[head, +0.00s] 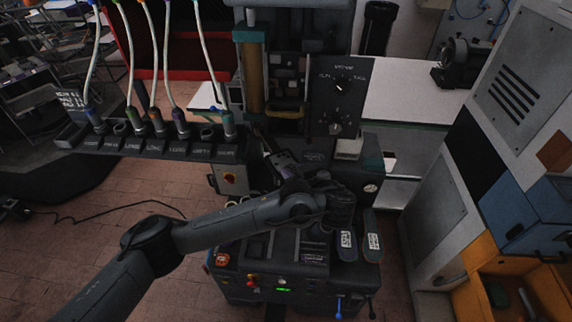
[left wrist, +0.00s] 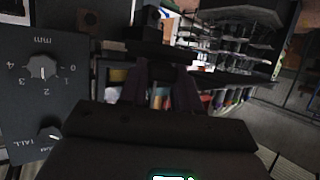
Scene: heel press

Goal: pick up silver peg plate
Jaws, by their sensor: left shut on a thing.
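My left gripper (head: 283,162) is in front of the dark press, just below its work area. In the left wrist view its two dark fingers (left wrist: 162,88) point away from me, close together. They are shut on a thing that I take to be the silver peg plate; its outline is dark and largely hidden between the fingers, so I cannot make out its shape. My left forearm hides part of the press's lower front. My right gripper is not in view.
A control panel with two knobs (head: 338,88) stands right beside the gripper. A rack of labelled sockets with cables (head: 155,145) is at left. Two dark soles with white labels (head: 372,245) stand at the press's lower right. A white bench (head: 410,95) lies behind.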

